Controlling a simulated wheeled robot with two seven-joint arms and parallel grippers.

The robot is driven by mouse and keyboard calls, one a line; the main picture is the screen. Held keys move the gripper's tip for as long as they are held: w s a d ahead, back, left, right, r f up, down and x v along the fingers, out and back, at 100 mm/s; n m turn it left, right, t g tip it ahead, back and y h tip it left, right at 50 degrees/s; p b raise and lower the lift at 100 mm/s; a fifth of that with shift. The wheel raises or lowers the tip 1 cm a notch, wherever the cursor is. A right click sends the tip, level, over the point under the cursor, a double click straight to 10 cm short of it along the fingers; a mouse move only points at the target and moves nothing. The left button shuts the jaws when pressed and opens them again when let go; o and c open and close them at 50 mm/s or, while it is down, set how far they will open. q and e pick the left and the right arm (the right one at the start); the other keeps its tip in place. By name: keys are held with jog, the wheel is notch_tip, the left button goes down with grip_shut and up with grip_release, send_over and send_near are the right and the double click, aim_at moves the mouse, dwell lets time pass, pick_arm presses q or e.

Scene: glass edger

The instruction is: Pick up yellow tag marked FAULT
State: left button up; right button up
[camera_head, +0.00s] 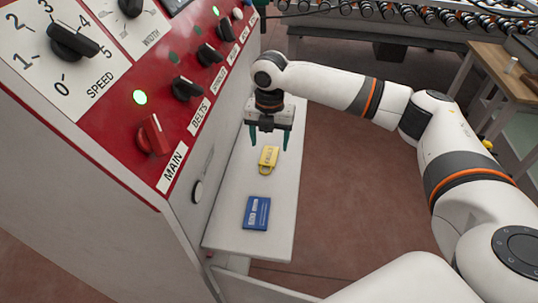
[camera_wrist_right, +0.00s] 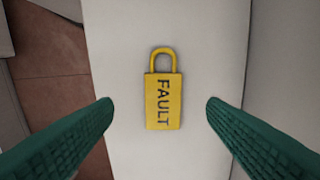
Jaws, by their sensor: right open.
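The yellow tag (camera_head: 268,158) lies flat on a white shelf (camera_head: 230,228) beside the machine. In the right wrist view the tag (camera_wrist_right: 163,101) reads FAULT, with its loop at the top of the picture. My right gripper (camera_head: 270,141) is open and empty above the tag, pointing down. In the right wrist view its two green fingers (camera_wrist_right: 160,108) stand apart on either side of the tag, not touching it. My left gripper does not show.
A blue tag (camera_head: 256,213) lies on the shelf nearer to me. The red control panel (camera_head: 150,90) with black knobs, a red MAIN switch (camera_head: 153,136) and a lit green lamp stands close on the left. A roller conveyor (camera_head: 400,12) and a wooden table (camera_head: 497,70) are behind.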

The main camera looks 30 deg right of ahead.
aim_at(268, 159)
notch_tip(268, 159, down, 4)
jog(key=shift+w+a+f+p, duration=0.1)
jog(key=shift+f+p, duration=0.1)
jog(key=shift+p, duration=0.75)
jog(key=shift+f, duration=0.55)
jog(key=shift+f, duration=0.1)
jog(key=c, duration=1)
